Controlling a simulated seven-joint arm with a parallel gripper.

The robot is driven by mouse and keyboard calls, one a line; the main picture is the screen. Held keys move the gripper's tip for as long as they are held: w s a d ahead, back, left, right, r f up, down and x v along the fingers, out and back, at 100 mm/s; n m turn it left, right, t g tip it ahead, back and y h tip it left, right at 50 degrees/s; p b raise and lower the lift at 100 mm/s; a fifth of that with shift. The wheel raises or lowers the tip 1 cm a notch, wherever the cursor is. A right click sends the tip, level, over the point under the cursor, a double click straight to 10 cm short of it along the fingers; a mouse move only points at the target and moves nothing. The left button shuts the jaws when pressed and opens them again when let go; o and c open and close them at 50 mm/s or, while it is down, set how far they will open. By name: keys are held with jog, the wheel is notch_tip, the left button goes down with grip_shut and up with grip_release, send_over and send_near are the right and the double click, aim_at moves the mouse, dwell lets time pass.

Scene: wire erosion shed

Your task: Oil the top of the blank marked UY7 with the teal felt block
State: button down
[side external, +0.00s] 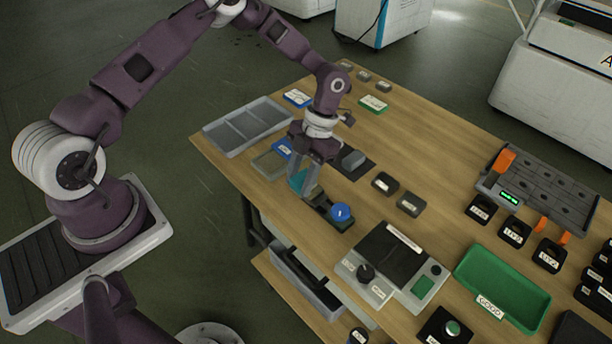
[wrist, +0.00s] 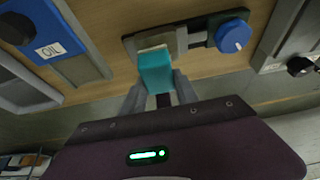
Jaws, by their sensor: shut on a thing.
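My gripper (side external: 305,188) is shut on the teal felt block (wrist: 156,72), which also shows beside the fingers in the side view (side external: 297,181). The felt is at the near left end of a dark clamp fixture (side external: 322,207) with a blue knob (side external: 341,213). In the wrist view a grey block (wrist: 178,42) sits in this fixture beside the blue knob (wrist: 232,36). The felt overlaps its near left end in the picture; I cannot tell whether they touch. I can read no UY7 mark on the grey block. A blue container marked OIL (wrist: 45,30) is at the left.
A grey compartment tray (side external: 248,127) lies behind and left. Small labelled blocks (side external: 385,183) lie right of my gripper. A grey device with a dark panel (side external: 392,255), a green tray (side external: 503,283) and a slotted rack (side external: 535,190) stand farther right. Bare wood lies between them.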

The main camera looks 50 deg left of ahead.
jog(key=shift+r, duration=3.65)
